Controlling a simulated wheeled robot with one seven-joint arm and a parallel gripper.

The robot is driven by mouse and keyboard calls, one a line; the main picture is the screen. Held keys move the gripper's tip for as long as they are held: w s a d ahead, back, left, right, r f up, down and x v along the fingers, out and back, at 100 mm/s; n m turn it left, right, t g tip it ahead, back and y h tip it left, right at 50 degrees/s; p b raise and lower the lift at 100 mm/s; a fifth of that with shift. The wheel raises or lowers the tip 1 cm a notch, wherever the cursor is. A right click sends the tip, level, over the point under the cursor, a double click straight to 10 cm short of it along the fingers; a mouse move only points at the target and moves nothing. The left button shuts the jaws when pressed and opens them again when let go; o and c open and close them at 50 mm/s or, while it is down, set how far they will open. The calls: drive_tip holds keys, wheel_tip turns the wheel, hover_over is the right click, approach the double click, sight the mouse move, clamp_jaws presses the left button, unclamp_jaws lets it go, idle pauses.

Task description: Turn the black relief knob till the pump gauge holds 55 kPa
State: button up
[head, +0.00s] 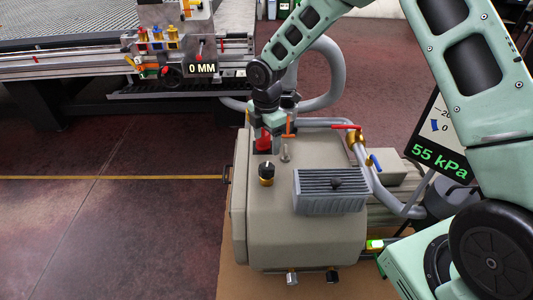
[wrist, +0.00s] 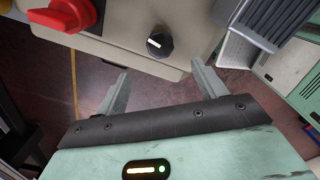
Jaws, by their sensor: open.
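The black relief knob (head: 266,172) stands on the beige pump housing (head: 250,215) in the head view. In the wrist view the black knob (wrist: 160,43) shows a white pointer line, aimed toward the upper left. My gripper (wrist: 161,77) is open and empty. Its two fingers are spread wide, and the knob shows beyond them, apart from both. In the head view my gripper is small and partly hidden by my arm, so its fingertips are hard to make out. The pump gauge (head: 440,160) reads 55 kPa in green; my arm covers part of it.
A red switch (wrist: 66,14) sits beside the knob. A grey ribbed cover (head: 330,190) lies to its right. A red-handled brass valve (head: 355,137) and grey hoses stand behind. The grid table (head: 60,20) with a 0 MM display is at the back left; the left floor is clear.

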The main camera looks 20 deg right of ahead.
drive_tip(key=shift+r, duration=2.7)
drive_tip(key=s+a+r+m+p, duration=0.2)
drive_tip(key=s+a+r+m, duration=0.15)
drive_tip(key=s+r, duration=0.4)
drive_tip(key=s+a+r+m+p, duration=0.2)
drive_tip(key=s+a+r+m, duration=0.15)
drive_tip(key=s, duration=0.65)
drive_tip(key=s+r+m+p, duration=0.1)
drive_tip(key=s+r+m, duration=0.1)
drive_tip(key=s, duration=0.6)
drive_tip(key=s+d+r+m+p, duration=0.1)
drive_tip(key=s+r+m, duration=0.2)
drive_tip(key=s, duration=0.5)
drive_tip(key=shift+r+m+y, duration=0.25)
drive_tip(key=shift+m+y, duration=0.05)
drive_tip(key=shift+m, duration=0.6)
